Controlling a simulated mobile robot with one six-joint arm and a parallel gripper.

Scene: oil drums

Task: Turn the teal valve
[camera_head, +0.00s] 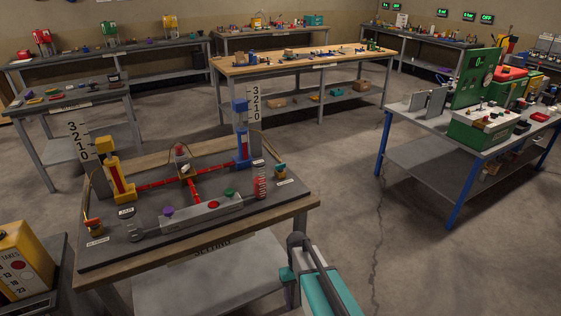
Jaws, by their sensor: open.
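No handle can be told surely as the teal valve. A small dark green knob (229,194) sits on the grey bar of the near bench, right of a red button (213,204) and a purple knob (168,211). A small orange cup with a greenish top (280,170) stands at the board's right corner. My gripper (298,240) is at the bottom centre, in front of the near bench's right corner, apart from everything on it. It is open and empty; its fingertips are hard to make out.
The near bench (302,205) carries red pipes, a yellow column (106,146) and a blue column (241,118) with number scales. A blue-legged bench (420,135) stands right. A yellow box (22,262) is at lower left. Open concrete floor lies right of the near bench.

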